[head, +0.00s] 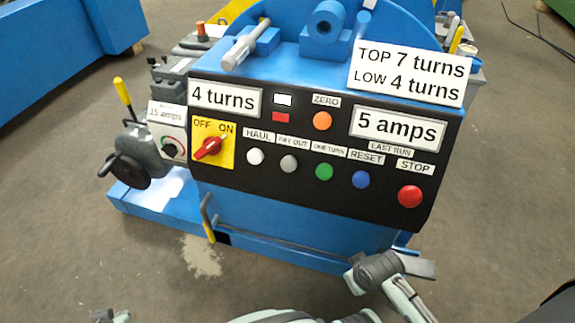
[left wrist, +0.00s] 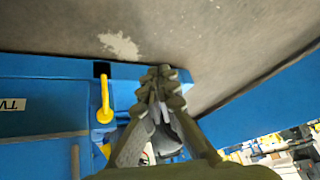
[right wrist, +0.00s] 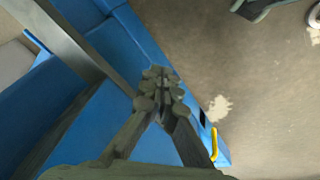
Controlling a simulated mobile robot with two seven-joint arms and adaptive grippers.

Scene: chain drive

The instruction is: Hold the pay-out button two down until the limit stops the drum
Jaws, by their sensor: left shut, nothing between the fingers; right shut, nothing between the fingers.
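The pay-out button (head: 289,164) is a grey round button under a PAY OUT label on the black control panel (head: 330,190). Nothing touches it in the head view. The turns display (head: 224,98) reads 4 turns, and a sign (head: 412,72) reads TOP 7 turns, LOW 4 turns. The drum cannot be clearly made out. My left gripper (left wrist: 162,75) is shut and empty in the left wrist view, with blue machine parts and floor beyond it. My right gripper (right wrist: 160,78) is shut and empty in the right wrist view, with the blue machine and floor beyond it.
Beside the grey button are white haul (head: 255,156), green one-turn (head: 324,172), blue reset (head: 361,179) and red stop (head: 409,196) buttons. The red rotary switch (head: 208,147) appears turned toward ON. A yellow-handled lever (head: 208,222) projects below the panel.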

